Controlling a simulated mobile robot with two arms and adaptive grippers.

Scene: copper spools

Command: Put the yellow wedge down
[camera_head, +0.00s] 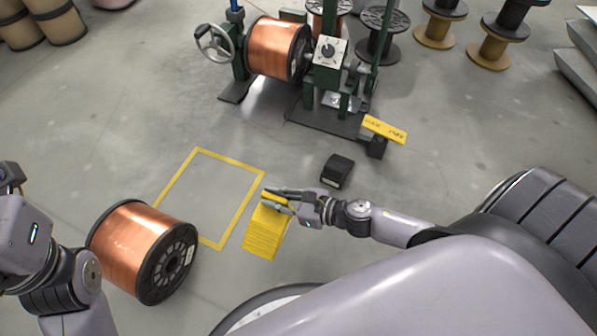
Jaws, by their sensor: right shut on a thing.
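The yellow wedge (265,234) is ribbed and sits at the middle of the view, beside the right edge of the yellow floor outline. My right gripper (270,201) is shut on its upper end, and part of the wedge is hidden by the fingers. I cannot tell whether the wedge touches the floor. My left arm shows at the left edge, but its gripper is not in view.
A copper spool (135,250) lies on its side at the lower left, over a corner of the yellow outline (232,156). A black block (338,171) lies right of the outline. A green winding machine (345,90) holding another copper spool (275,48) stands behind.

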